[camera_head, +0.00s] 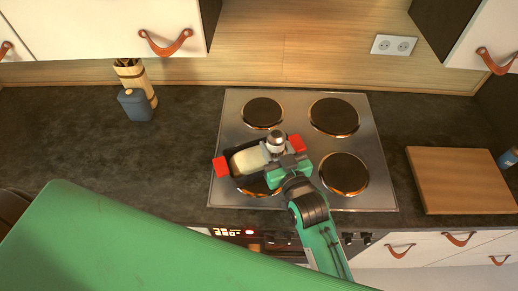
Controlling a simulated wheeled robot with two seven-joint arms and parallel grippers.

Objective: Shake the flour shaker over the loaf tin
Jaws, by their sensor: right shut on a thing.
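The dark loaf tin (237,149) sits on the left part of the hob, with red ends and a pale, cream-coloured loaf (247,161) in it. The flour shaker (275,141) shows a shiny metal top above the tin's right half, close to the right red end. My right gripper (273,153) comes in from the lower right and is shut on the shaker. The gripper and shaker hide part of the tin. From above I cannot tell the shaker's height over the tin. My left gripper is not in view.
The steel hob (310,151) has several dark round plates. A wooden board (462,180) lies to the right. A blue-grey container (135,104) and a tan bundle (136,78) stand at the back left. The dark counter (75,140) between is clear. A blue item (509,158) is at the right edge.

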